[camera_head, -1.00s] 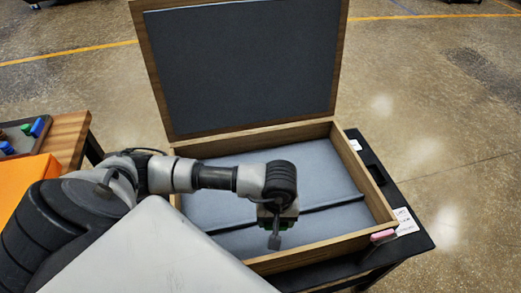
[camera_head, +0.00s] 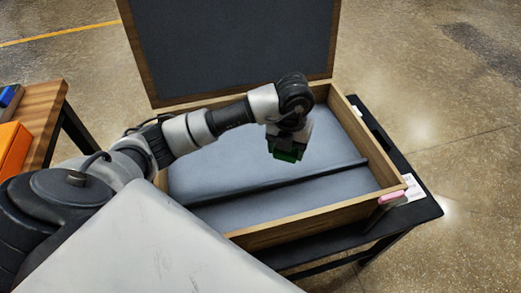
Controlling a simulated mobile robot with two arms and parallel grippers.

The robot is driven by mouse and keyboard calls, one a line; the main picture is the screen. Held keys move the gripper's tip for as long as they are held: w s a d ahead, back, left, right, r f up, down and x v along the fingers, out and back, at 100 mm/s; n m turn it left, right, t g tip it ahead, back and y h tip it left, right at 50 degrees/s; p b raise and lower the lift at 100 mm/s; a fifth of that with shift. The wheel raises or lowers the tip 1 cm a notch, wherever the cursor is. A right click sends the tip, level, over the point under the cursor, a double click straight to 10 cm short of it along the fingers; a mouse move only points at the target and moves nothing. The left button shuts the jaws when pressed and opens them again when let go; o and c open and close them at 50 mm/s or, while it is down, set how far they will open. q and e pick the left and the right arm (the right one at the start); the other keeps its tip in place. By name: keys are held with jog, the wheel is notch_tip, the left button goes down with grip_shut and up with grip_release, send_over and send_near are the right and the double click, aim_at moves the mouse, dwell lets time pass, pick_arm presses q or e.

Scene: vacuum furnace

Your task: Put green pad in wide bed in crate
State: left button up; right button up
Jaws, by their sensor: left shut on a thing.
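The crate (camera_head: 262,230) is a wooden box with its dark-lined lid (camera_head: 232,45) standing open at the back. A dark divider (camera_head: 290,180) splits its grey lining into a wide bed (camera_head: 215,165) at the back and a narrower bed (camera_head: 265,205) in front. My left gripper (camera_head: 287,154) is shut on the green pad (camera_head: 287,155) and points down over the wide bed, towards its right part. Most of the pad is hidden by the gripper. I cannot tell whether the pad touches the lining. My right gripper is not in view.
The crate stands on a black table (camera_head: 425,208) with a white label (camera_head: 412,188) and a pink item (camera_head: 391,197) at the crate's right front corner. A wooden table (camera_head: 42,110) with an orange object (camera_head: 12,145) and a blue item (camera_head: 7,96) is at the left.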

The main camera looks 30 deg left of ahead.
pick_arm(q)
jog(key=n, duration=0.2)
jog(key=w+n+b, duration=0.1)
jog(key=n, duration=0.3)
jog(key=shift+w+a+r+n, duration=0.15)
jog(key=shift+w+r+n, duration=0.05)
jog(key=shift+r+n, duration=0.1)
jog(key=shift+w+f, duration=0.1)
jog(key=shift+n, duration=0.3)
jog(key=w+a+f, duration=0.2)
jog(key=w, duration=0.1)
jog(key=w+a+f+b, duration=0.1)
jog(key=w+a+f, duration=0.1)
jog(key=w+a, duration=0.1)
jog(key=w+a+f+b, duration=0.1)
jog(key=w+a+f, duration=0.1)
jog(key=shift+w+a+f, duration=0.15)
jog(key=shift+w+f, duration=0.2)
jog(key=shift+w, duration=0.05)
notch_tip(320, 180, down, 4)
jog(key=shift+r+b, duration=0.2)
jog(key=shift+b, duration=0.15)
jog(key=shift+f, duration=0.25)
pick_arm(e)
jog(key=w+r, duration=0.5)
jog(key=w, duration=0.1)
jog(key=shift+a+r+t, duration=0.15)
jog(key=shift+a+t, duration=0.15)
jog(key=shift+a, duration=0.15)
